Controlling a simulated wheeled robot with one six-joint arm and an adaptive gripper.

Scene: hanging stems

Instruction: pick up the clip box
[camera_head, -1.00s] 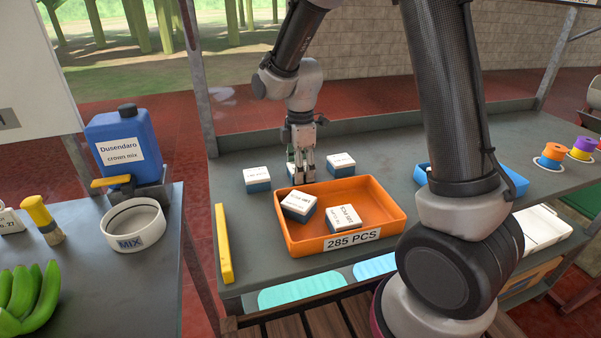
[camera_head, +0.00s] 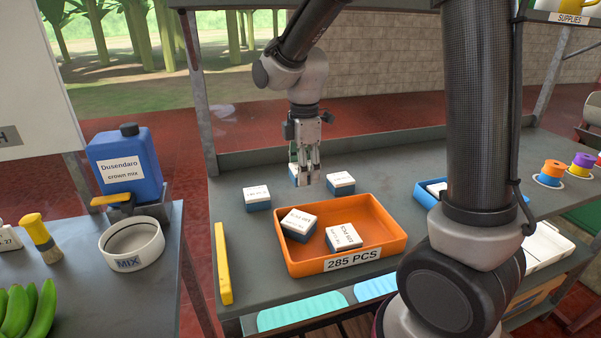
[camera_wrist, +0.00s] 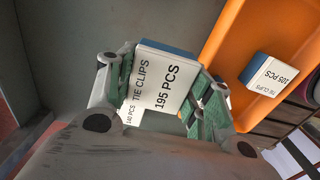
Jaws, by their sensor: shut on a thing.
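A white-topped box with blue sides, labelled "TIE CLIPS 195 PCS" in the wrist view (camera_wrist: 163,82), sits between the two green-padded fingers of my gripper (camera_wrist: 160,95). In the head view my gripper (camera_head: 304,178) points down over the table behind the orange tray, shut on this box (camera_head: 294,174); the fingers partly hide it there. A similar box (camera_head: 257,196) stands on the table to the left and another (camera_head: 341,181) to the right. In the wrist view a box labelled "140 PCS" (camera_wrist: 131,114) is partly hidden by the held box and the left finger.
The orange tray (camera_head: 383,256), labelled "285 PCS", holds two similar boxes (camera_head: 299,222) (camera_head: 343,236) just in front of my gripper. A blue tray (camera_head: 424,198) is to the right. A yellow bar (camera_head: 223,264) lies at the table's left edge.

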